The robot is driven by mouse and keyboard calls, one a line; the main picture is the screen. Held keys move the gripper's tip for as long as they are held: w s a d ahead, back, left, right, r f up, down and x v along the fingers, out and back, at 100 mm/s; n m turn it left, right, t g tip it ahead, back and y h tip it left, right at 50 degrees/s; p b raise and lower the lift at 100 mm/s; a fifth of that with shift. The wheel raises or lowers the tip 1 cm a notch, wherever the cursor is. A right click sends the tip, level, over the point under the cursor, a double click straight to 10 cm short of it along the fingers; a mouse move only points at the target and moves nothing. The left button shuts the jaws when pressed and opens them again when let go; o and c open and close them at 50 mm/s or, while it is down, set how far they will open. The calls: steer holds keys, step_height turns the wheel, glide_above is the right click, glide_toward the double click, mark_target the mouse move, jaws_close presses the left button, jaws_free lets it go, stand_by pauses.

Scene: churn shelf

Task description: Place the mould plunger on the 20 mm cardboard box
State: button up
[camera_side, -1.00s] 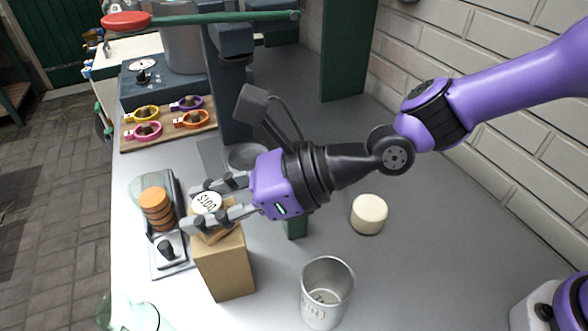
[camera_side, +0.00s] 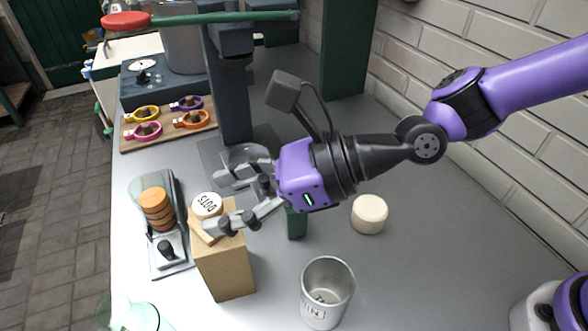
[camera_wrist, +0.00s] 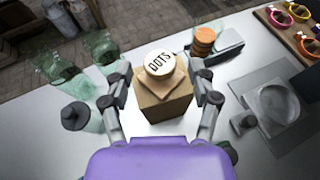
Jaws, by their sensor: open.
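The cardboard box (camera_side: 228,274) stands upright on the grey bench. On its top rests a tan square base with a round cream cap lettered DOTS, which appears to be the mould plunger (camera_side: 206,206). The wrist view also shows the plunger (camera_wrist: 160,63) sitting level on the box (camera_wrist: 166,110). My gripper (camera_side: 220,200) is open and empty. Its lower finger overlaps the box's top edge in the side view. In the wrist view the fingers (camera_wrist: 163,95) are spread to either side of the box, short of the plunger; whether they touch the box cannot be told.
A scale-like tray with stacked orange discs (camera_side: 156,207) stands close left of the box. A metal cup (camera_side: 327,292) is at the front, a cream cylinder (camera_side: 369,213) to the right. Green glassware (camera_side: 135,315) is front left.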

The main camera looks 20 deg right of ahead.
steer(key=s+d+n+h, duration=0.2)
steer(key=d+n+h, duration=0.2)
steer(key=d+n, duration=0.3)
steer(key=s+d+r+n+h, duration=0.1)
steer(key=s+d+n+h, duration=0.2)
steer(key=d+n, duration=0.5)
steer(key=s+d+r+n+h, duration=0.1)
steer(key=s+d+n+h, duration=0.2)
steer(key=d, duration=1.6)
steer(key=n+h, duration=0.2)
steer(key=n, duration=0.2)
steer(key=shift+s+d+r+t+h, duration=0.15)
steer(key=shift+d+t+h, duration=0.1)
steer(key=shift+t+h, duration=0.05)
